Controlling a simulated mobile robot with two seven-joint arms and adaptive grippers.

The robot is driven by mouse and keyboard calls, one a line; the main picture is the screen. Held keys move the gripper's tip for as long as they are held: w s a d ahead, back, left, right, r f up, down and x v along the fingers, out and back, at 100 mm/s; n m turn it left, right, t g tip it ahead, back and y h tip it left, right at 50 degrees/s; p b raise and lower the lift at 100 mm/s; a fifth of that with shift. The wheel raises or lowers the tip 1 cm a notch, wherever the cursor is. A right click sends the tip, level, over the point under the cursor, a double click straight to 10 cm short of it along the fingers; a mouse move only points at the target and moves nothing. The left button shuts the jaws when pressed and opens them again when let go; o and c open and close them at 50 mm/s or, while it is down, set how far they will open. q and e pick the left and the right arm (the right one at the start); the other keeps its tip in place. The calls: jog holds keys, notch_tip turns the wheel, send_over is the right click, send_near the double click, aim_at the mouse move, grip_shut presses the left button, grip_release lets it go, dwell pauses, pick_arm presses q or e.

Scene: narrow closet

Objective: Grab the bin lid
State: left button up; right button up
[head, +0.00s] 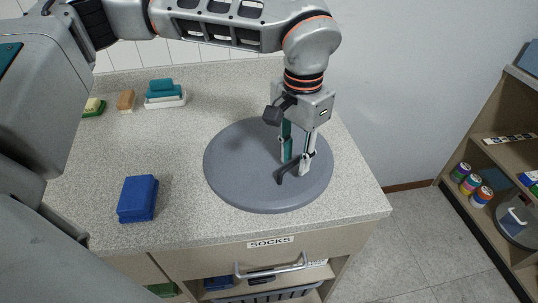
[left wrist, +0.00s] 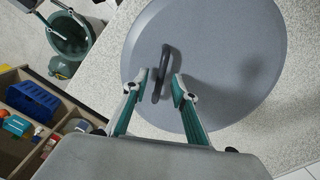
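The bin lid (head: 240,180) is a flat, round grey disc lying on the speckled counter, with a dark bar handle (head: 290,170) on top. It also fills much of the left wrist view (left wrist: 225,45). My left gripper (head: 296,165) points down over the lid. Its two fingers (left wrist: 165,84) stand on either side of the handle (left wrist: 163,72), with small gaps showing, so it is open around the handle. My right gripper (left wrist: 68,32) shows at the upper left of the left wrist view, fingers spread and empty, over a green bin (left wrist: 70,45).
A blue block (head: 138,198) lies on the counter (head: 175,150) left of the lid. Soap and sponges (head: 165,92) sit at the back left. A drawer labelled SOCKS (head: 270,242) is below the front edge. Shelves (head: 490,190) with cans stand at right.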

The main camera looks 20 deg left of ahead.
pick_arm(q)
jog(key=shift+f, duration=0.3)
jog(key=shift+r, duration=0.1)
grip_shut()
